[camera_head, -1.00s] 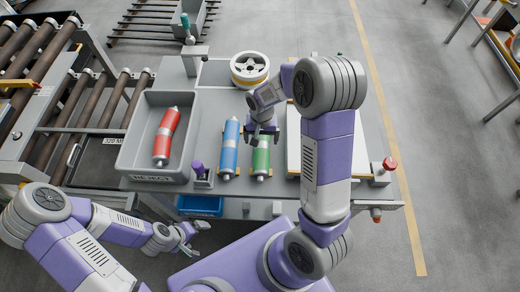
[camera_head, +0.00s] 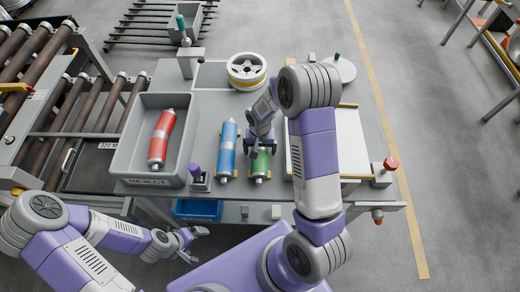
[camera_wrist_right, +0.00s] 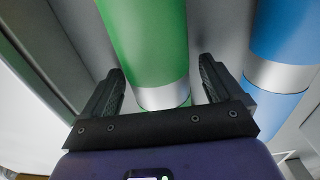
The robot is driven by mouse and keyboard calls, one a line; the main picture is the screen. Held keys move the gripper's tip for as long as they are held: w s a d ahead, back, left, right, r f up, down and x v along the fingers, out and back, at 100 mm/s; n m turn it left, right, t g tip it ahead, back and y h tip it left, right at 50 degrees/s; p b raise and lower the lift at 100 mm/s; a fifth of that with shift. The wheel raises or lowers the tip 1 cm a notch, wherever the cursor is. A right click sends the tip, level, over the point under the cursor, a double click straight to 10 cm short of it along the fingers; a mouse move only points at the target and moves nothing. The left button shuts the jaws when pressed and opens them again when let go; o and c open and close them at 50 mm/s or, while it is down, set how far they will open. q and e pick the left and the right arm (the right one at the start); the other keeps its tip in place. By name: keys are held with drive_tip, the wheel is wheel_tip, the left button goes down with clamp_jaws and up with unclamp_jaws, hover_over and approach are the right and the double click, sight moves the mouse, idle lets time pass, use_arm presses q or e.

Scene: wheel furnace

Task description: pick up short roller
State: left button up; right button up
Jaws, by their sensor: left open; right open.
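A green roller (camera_head: 261,165) with silver end bands lies on the grey table, partly hidden by my right gripper (camera_head: 262,142). A blue roller (camera_head: 227,150) lies to its left, and a red roller (camera_head: 161,138) lies in the grey reject bin. Which one is the short roller is hard to tell, as the green one is partly covered. In the right wrist view, my open right gripper (camera_wrist_right: 161,72) has a finger on each side of the green roller (camera_wrist_right: 147,40); the blue roller (camera_wrist_right: 284,45) is at right. My left gripper (camera_head: 193,244) is open and empty, before the table.
The reject bin (camera_head: 190,120) is on the table's left side. A white wheel (camera_head: 247,68) stands behind the rollers. A purple-topped post (camera_head: 197,176) is left of the blue roller. A red button (camera_head: 390,164) is at the right edge. A roller conveyor (camera_head: 45,85) is at left.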

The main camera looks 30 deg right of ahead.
clamp_jaws()
idle(0.4)
drive_tip(key=shift+r, duration=0.15)
wheel_tip(320, 180, up, 10)
drive_tip(key=shift+f+p, duration=0.1)
drive_tip(key=shift+p, duration=0.7)
